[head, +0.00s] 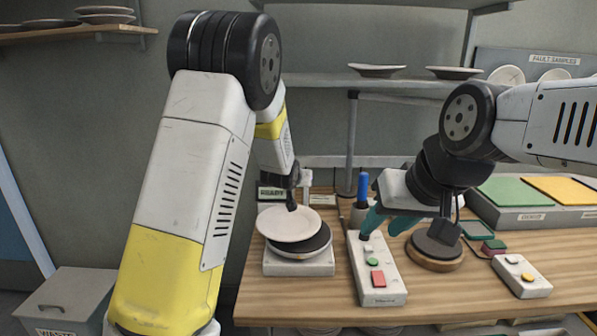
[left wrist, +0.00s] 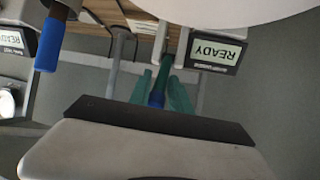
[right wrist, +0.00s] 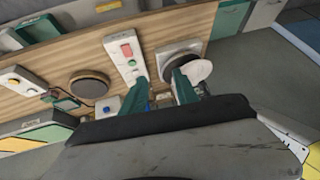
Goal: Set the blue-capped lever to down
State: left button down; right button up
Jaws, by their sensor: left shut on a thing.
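In the left wrist view my left gripper (left wrist: 160,103) is closed around the blue-capped lever (left wrist: 157,97), whose blue end shows between the teal fingers. The lever is beside a READY display (left wrist: 215,51), which also shows in the head view (head: 271,193). In the head view my forearm and wrist hide most of the lever and left fingers, so its angle is unclear. My right gripper (head: 386,222) is over the far end of a white button box (head: 389,295). Its teal fingers stand apart in the right wrist view (right wrist: 156,93), with nothing clearly held.
A round dark disc (head: 436,250) and a second button box (head: 521,276) are to the right. Bare wood lies in front.

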jog(key=shift+w+r, duration=0.15)
jog(key=shift+w, duration=0.1)
jog(key=c, duration=0.6)
jog(key=shift+m, duration=0.7)
jog(key=w+r, duration=0.1)
jog(key=w, duration=0.2)
jog(key=w+r, duration=0.2)
jog(key=w, duration=0.1)
jog(key=w+r, duration=0.2)
jog(key=w, duration=0.1)
jog(key=shift+w+a+r, duration=0.1)
jog(key=shift+w+a, duration=0.1)
jog(key=shift+a, duration=0.1)
grip_shut()
jog(key=w+a+r+m, duration=0.1)
jog(key=w+a, duration=0.2)
jog(key=w, duration=0.6)
jog(key=w+a+m, duration=0.2)
jog(key=w+a, duration=0.1)
jog(key=w, duration=0.7)
jog(key=w+a+r+m, duration=0.1)
jog(key=w+a, duration=0.2)
jog(key=w, duration=0.6)
jog(key=w+a+f, duration=0.3)
jog(key=f, duration=0.8)
jog(key=shift+f+h, duration=0.25)
jog(key=shift+h, duration=0.15)
